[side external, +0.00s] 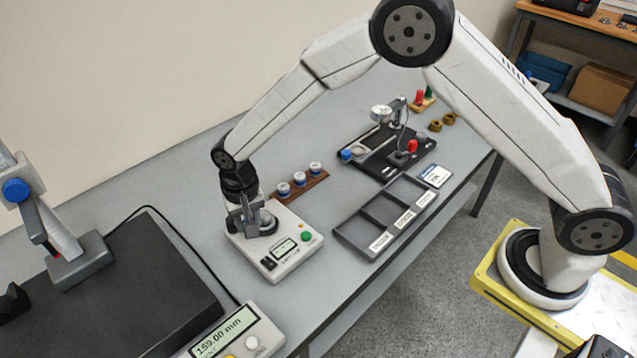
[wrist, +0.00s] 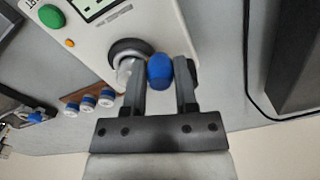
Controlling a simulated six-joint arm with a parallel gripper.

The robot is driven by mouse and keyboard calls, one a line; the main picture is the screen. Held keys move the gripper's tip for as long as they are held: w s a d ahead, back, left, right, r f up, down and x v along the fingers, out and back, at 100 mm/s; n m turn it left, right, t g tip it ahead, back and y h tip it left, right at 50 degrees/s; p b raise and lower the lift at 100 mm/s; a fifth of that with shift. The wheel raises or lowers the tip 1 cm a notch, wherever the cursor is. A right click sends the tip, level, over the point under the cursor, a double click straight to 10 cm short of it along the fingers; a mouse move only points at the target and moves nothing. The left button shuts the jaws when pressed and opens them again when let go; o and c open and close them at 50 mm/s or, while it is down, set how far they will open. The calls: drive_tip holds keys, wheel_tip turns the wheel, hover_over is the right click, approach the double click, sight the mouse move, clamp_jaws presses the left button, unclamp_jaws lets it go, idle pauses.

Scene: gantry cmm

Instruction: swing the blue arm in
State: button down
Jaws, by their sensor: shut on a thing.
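A white tester box (side external: 281,251) with a small display, a green button and an orange button stands on the bench. In the wrist view the box (wrist: 158,21) carries a dark ring with a metal part in it, and the blue arm's rounded blue end (wrist: 159,69) sits beside that ring. My gripper (side external: 250,220) is down at the back of the box. In the wrist view its two grey fingers (wrist: 158,82) are on either side of the blue end, shut on it. In the side view the gripper hides the blue end.
A wooden rack (side external: 300,186) with several blue-banded white pieces stands just behind the box. A black tray (side external: 372,238) with labelled compartments is to its right. A black fixture (side external: 372,164) with blue and red knobs lies farther back. A dark plate (side external: 120,290) and a cable are to the left.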

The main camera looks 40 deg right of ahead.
drive_tip(key=shift+w, duration=0.1)
drive_tip(key=shift+c, duration=2)
unclamp_jaws()
drive_tip(key=shift+a+m, duration=0.15)
drive_tip(key=shift+m, duration=0.15)
